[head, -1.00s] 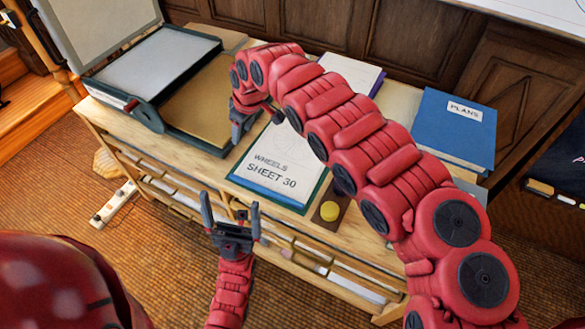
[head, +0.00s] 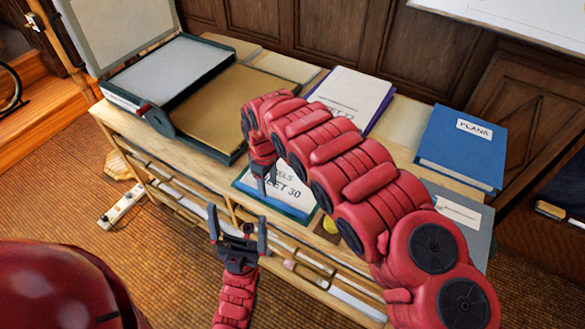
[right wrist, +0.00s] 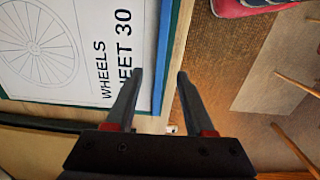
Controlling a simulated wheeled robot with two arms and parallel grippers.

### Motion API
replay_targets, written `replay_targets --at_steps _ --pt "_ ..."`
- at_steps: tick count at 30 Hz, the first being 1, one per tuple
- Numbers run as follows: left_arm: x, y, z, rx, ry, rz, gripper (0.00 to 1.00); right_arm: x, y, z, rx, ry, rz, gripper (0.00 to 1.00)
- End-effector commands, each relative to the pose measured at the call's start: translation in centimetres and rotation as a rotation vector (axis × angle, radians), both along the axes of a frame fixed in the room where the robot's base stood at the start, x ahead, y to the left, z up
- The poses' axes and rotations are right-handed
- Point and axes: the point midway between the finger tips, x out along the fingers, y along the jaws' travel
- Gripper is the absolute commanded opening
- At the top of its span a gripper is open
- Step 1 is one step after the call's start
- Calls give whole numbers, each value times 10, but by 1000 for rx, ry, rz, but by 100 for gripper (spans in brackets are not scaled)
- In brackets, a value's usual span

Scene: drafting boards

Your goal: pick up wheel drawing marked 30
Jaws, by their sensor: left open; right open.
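The wheel drawing marked 30 (head: 290,196) is a white sheet on a blue-green-edged backing, lying flat at the front edge of the table. My right arm covers its upper part in the head view. In the right wrist view the drawing (right wrist: 65,75) shows a spoked wheel and "WHEELS" lettering. My right gripper (right wrist: 160,73) is open, one finger over the sheet side and one beyond its blue edge. I cannot tell its height above the edge. It also shows in the head view (head: 263,180). My left gripper (head: 238,214) is open and empty in front of the table.
A paper trimmer (head: 168,78) and a brown board (head: 215,105) lie to the left. Another sheet (head: 350,88) on a purple backing lies behind. A blue plans binder (head: 462,145) is at right. Shelves with rolls sit below the tabletop.

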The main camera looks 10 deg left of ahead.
Motion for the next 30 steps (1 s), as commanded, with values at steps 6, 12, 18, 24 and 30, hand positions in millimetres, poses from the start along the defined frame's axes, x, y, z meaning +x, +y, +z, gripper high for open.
replay_targets --at_steps 6,12,18,24,30 --pt "0 0 4 0 0 0 100 -1 0 -12 0 2 0 54" --pt "0 0 14 0 0 0 100 -2 1 -33 0 4 0 54" --pt "0 0 16 0 0 0 100 -2 1 -54 2 3 0 54" --pt "0 0 16 0 0 0 100 -1 -1 -61 -1 0 -1 54" --pt "0 0 16 0 0 0 100 0 0 -61 -1 0 -1 50"
